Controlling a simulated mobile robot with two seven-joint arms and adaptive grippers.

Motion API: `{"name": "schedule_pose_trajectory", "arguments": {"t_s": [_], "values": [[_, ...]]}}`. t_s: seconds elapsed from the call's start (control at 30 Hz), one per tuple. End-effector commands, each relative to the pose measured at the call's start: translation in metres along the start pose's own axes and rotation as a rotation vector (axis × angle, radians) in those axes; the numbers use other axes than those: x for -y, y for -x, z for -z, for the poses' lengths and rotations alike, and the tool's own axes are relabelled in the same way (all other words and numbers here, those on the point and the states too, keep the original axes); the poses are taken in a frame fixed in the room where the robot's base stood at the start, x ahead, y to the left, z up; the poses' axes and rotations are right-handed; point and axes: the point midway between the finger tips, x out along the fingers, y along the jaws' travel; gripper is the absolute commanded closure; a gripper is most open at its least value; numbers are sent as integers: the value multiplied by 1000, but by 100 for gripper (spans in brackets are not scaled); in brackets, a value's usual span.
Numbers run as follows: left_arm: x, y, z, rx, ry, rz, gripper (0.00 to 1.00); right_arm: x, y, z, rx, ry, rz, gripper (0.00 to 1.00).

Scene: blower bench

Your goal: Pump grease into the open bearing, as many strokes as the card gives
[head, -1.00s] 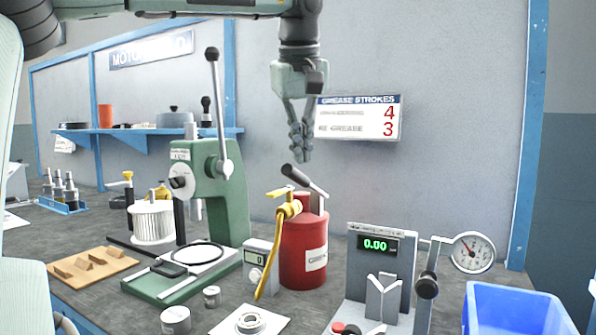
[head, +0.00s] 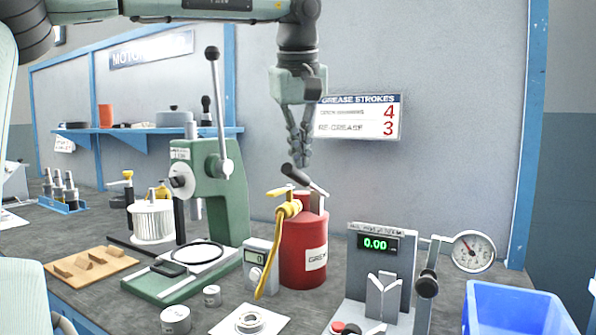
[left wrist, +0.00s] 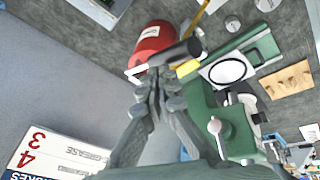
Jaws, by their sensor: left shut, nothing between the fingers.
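The red grease pump (head: 303,250) stands on the bench, with its black-gripped handle (head: 296,175) slanting up to the left. My left gripper (head: 303,162) is shut and empty, pointing down just above the handle. In the left wrist view its fingertips (left wrist: 157,78) overlap the handle grip (left wrist: 178,54); I cannot tell whether they touch. A yellow hose and nozzle (head: 268,268) hang from the pump toward the bearing (head: 249,321) on a white sheet. The wall card (head: 358,118) reads GREASE STROKES, 4 on a blurred line and 3 for RE-GREASE. My right gripper is out of view.
A small grey counter box (head: 258,264) left of the pump seems to show 0. A green press (head: 222,185) stands left, and a gauge stand reading 0.00 (head: 375,244) right. A blue bin (head: 515,309) is at the front right. Small metal cylinders (head: 175,319) sit near the bearing.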

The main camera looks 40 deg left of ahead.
Motion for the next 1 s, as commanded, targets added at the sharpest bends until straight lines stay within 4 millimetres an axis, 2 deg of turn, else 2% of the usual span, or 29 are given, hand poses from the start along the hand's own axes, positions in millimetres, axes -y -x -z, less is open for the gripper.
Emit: {"name": "schedule_pose_trajectory", "arguments": {"t_s": [1.0], "values": [[7, -9, -6, 1, 0, 0, 100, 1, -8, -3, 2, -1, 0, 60]]}}
